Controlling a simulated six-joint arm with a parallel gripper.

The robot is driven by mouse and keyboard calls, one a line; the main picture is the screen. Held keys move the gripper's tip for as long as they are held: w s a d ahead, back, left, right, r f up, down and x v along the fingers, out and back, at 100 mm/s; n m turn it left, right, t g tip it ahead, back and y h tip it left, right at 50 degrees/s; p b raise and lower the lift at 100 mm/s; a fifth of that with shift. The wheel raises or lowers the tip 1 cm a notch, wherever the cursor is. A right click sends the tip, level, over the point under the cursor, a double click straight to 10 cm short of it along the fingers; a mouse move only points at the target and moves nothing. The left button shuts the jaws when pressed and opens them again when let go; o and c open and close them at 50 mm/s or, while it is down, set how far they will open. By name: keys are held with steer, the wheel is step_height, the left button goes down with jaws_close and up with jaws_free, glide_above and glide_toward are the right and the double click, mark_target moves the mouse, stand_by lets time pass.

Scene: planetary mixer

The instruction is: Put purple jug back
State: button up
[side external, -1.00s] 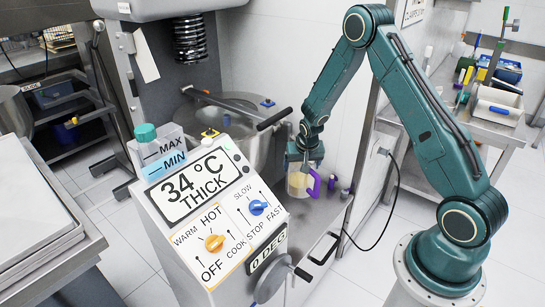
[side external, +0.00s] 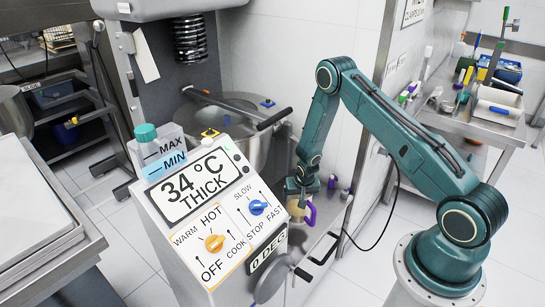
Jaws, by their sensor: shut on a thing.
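The purple jug, a clear jug with pale contents and a purple handle (side external: 311,212), hangs below my gripper (side external: 300,197) above the steel side shelf (side external: 318,245). My gripper is shut on it from above. The jug looks upright, with its handle toward the right. The control panel partly hides its lower left side, and I cannot tell whether its base touches the shelf.
The control panel (side external: 215,205) stands just left of the jug, with a handwheel (side external: 270,282) below it. The mixing bowl (side external: 255,145) is behind. A cable hangs beside the wall.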

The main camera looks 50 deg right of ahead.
steer(key=shift+w+f, duration=0.1)
steer(key=shift+f, duration=0.95)
steer(key=shift+f, duration=0.1)
steer(key=shift+f, duration=1.85)
steer(key=shift+f, duration=0.1)
steer(key=o, duration=1.7)
steer(key=shift+v, duration=0.95)
steer(key=v, duration=1)
steer(key=shift+r, duration=0.2)
